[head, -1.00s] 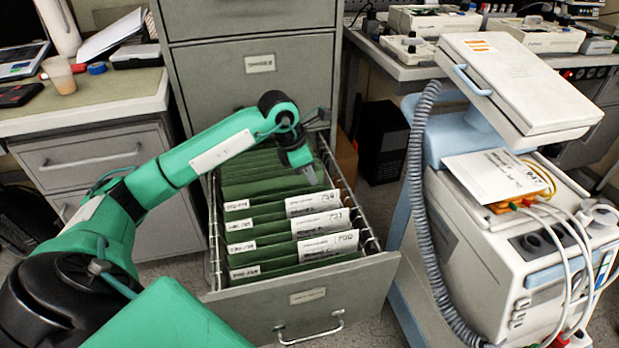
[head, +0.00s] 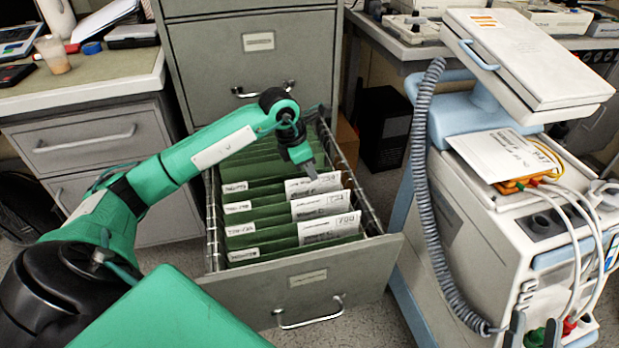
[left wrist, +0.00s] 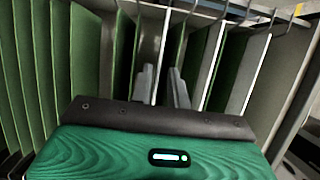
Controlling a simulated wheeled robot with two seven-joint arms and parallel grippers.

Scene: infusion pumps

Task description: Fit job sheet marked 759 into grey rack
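Three white sheets with printed numbers stand among green hanging folders in an open grey drawer (head: 365,265). The rearmost sheet (head: 307,187) seems to be the one marked 759, but its number is small and partly blocked. My left gripper (head: 311,172) points down at that sheet's top edge. In the left wrist view its fingers (left wrist: 162,80) are apart, with a pale sheet edge between them; contact cannot be told. No separate grey rack can be made out.
A middle sheet (head: 316,208) and a front sheet (head: 328,229) stand before the rear one. A medical cart (head: 520,225) with cables and another white sheet (head: 498,152) is on the right. A desk (head: 90,90) is on the left.

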